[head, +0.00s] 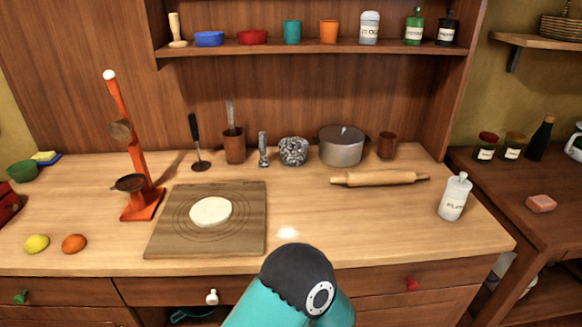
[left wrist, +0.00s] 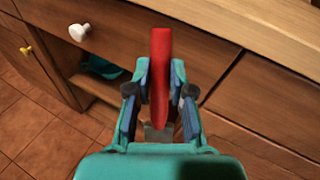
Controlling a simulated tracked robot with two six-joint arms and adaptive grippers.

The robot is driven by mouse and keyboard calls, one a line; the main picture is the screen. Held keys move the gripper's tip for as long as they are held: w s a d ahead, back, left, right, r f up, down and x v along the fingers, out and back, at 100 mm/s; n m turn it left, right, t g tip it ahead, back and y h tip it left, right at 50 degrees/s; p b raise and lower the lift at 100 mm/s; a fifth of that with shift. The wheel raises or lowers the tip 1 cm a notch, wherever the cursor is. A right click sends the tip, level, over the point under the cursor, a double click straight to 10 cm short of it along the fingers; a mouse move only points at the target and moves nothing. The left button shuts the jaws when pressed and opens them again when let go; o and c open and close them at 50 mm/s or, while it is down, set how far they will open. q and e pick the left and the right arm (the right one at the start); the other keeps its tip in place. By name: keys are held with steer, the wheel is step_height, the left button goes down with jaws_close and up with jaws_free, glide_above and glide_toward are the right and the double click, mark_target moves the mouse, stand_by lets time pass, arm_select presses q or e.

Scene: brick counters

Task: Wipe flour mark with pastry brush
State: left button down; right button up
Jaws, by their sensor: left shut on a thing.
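A small white flour mark (head: 288,233) lies on the bare wooden counter, right of the pastry board. In the left wrist view my left gripper (left wrist: 159,82) is shut on a red-handled tool, which looks like the pastry brush (left wrist: 160,45). The red handle sticks up between the fingers, and its lower end is partly hidden. The gripper is in front of the drawer fronts, off the counter top. Neither gripper shows in the head view; only a teal arm link of mine shows at the bottom middle.
The pastry board (head: 165,235) with dough (head: 211,212) lies left of the mark. Drawer knobs (left wrist: 79,32) stick out below the counter edge. The counter around the mark is clear.

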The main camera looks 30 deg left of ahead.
arm_select(q)
steer(key=shift+w+d, duration=0.1)
steer(key=shift+d, duration=0.15)
steer(key=shift+w+r, duration=0.1)
steer(key=shift+r, duration=0.05)
